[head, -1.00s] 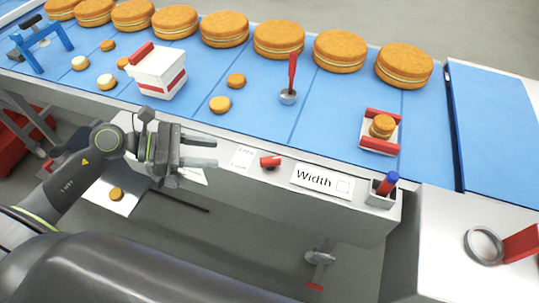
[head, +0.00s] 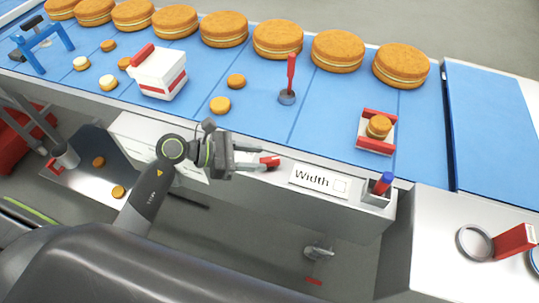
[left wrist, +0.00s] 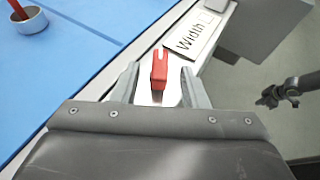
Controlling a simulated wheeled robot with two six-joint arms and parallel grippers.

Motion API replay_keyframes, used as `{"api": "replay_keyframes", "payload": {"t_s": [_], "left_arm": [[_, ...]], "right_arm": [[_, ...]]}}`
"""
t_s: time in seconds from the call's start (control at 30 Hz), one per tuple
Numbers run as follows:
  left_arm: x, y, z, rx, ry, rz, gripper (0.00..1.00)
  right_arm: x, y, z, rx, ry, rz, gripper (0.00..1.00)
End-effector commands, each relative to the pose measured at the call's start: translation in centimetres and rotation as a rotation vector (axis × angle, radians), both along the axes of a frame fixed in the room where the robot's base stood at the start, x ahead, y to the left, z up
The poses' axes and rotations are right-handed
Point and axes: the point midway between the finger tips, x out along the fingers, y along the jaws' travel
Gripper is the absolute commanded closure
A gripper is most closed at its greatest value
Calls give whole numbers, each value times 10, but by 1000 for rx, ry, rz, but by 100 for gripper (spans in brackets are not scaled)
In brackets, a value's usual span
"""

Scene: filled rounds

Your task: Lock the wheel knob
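A small red knob (head: 269,162) sits on the white front rail of the conveyor, left of the "Width" label. It also shows in the left wrist view (left wrist: 159,70) as a red bar standing out from a pale plate. My left gripper (head: 259,159) is at this knob, its fingers open. In the left wrist view one finger lies on each side of the red bar, with a gap on both sides. A grey metal fitting with a red tab (head: 318,253) shows low under the rail; I cannot tell if it is a wheel.
The "Width" label (head: 320,181) and a grey holder with red and blue pens (head: 377,191) are right of the knob. The blue belt (head: 330,105) behind carries a red-handled ladle (head: 288,96), cakes and a white-red box (head: 160,75).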

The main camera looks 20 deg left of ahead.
Motion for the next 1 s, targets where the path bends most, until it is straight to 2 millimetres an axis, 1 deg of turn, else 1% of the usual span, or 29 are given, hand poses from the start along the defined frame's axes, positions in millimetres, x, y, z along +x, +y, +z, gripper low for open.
{"api": "replay_keyframes", "payload": {"t_s": [0.03,0.1,0.3,0.5,0.73,0.77,1.0], "left_arm": [[3,-7,0,-5,2,1,60],[7,-14,-4,-5,3,0,60],[15,-30,-12,-1,1,-1,60],[18,-36,-17,0,2,-1,60],[18,-36,-17,1,1,-1,60],[18,-36,-17,1,1,-1,63],[18,-36,-17,1,1,-1,94]], "right_arm": [[0,0,4,0,0,0,100],[0,0,6,0,0,0,100],[0,0,10,0,0,0,100],[0,0,11,0,0,0,100],[0,0,11,0,0,0,100],[0,0,11,0,0,0,100],[0,0,11,0,0,0,100]]}}
